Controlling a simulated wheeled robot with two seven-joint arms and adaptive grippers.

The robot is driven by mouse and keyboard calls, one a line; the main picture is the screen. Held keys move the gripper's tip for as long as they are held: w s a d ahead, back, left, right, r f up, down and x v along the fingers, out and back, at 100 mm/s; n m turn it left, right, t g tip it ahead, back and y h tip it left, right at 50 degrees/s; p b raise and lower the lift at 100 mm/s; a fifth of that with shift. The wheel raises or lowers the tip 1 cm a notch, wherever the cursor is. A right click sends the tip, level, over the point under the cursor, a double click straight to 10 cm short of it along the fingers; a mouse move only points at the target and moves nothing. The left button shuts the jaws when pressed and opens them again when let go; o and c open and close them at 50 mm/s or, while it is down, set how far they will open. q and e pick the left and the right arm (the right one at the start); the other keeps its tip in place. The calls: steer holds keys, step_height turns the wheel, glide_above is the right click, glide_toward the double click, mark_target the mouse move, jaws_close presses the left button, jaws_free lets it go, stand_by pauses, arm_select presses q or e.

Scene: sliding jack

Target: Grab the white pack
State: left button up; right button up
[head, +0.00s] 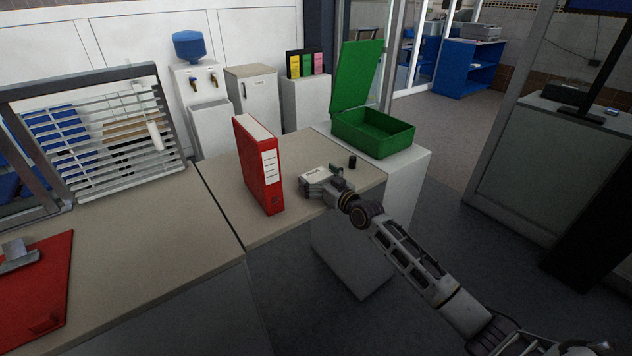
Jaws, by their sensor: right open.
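A small white pack (313,172) with dark lettering lies on the beige table, to the right of the red binder. My right gripper (310,188) reaches in from the right over the table edge and is open, at the near side of the pack. The gripper covers the pack's near part, so I cannot tell whether the fingers are around it or touching it. My left gripper is not in view.
The red binder (258,165) stands upright just left of the gripper. A small black cylinder (352,162) stands behind it to the right. An open green box (372,143) sits on a white cabinet (408,168). A red clipboard (40,290) lies at the lower left.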

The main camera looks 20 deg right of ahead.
stand_by(0.3)
steer(key=c, duration=0.8)
steer(key=shift+r, duration=0.1)
steer(key=shift+r, duration=0.2)
steer(key=shift+v, duration=1)
steer(key=v, duration=1.6)
